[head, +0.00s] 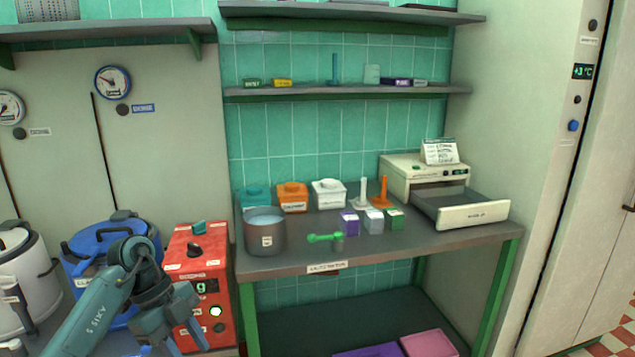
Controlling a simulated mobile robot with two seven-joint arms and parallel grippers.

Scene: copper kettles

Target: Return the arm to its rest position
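My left arm (97,305) comes in from the lower left and is bent at a grey joint. My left gripper (182,338) points down in front of the red box with the display (205,260). Its two fingers stand apart, with nothing visible between them. The gripper hides part of the red box's front. My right arm and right gripper are not in view.
A blue lidded pot (90,238) and a white pot (22,275) stand behind and left of my arm. The table (400,245) holds a grey pot (265,238), a green-handled scoop (325,238), canisters, small boxes and a machine with an open drawer (470,212).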

